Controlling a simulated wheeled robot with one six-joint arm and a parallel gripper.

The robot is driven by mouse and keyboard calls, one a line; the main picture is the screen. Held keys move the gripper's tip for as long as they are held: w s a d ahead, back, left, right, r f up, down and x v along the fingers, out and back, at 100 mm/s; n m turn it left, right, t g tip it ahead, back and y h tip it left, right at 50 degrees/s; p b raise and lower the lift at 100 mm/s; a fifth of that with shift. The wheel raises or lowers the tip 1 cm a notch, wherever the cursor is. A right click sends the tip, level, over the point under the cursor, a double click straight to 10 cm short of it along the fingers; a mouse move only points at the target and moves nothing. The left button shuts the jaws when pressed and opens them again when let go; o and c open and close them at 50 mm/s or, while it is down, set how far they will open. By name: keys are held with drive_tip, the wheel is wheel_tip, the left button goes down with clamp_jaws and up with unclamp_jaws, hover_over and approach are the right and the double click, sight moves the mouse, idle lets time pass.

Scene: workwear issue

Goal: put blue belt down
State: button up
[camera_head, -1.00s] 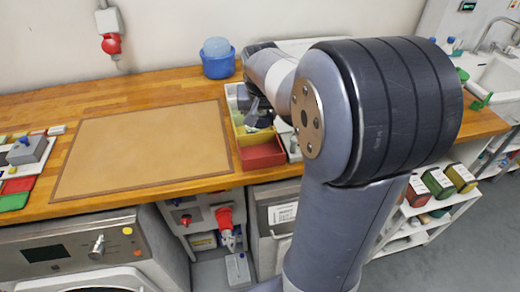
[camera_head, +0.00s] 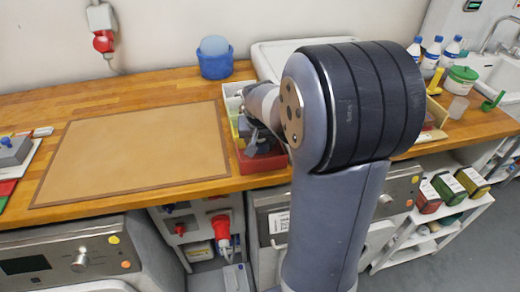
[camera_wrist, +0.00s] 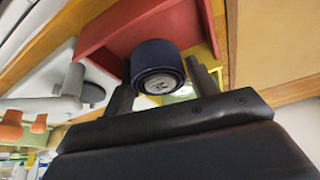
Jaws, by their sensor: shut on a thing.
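The blue belt (camera_wrist: 154,62) is a dark navy roll with a pale round mark on its end. In the wrist view it sits between the two black fingers of my gripper (camera_wrist: 158,75), which is shut on it. In the head view my gripper (camera_head: 256,136) is over the red bin (camera_head: 265,165), largely hidden by my arm. The yellow bin (camera_head: 236,128) shows just behind it. I cannot tell whether the belt touches the bin floor.
A bare tan mat (camera_head: 135,150) lies on the wooden counter (camera_head: 110,95) left of the bins. A blue tub (camera_head: 215,62) stands behind them. Bottles (camera_head: 432,50) and a green-lidded jar (camera_head: 461,78) stand at the right.

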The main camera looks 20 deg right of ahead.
sight(260, 149)
drive_tip(key=shift+f, duration=1.9)
drive_tip(key=o, duration=1.1)
drive_tip(key=shift+f, duration=0.1)
drive_tip(key=shift+s+r, duration=0.1)
drive_tip(key=shift+r, duration=0.45)
drive_tip(key=v, duration=1.1)
drive_tip(key=shift+s+a, duration=0.1)
drive_tip(key=shift+s, duration=0.05)
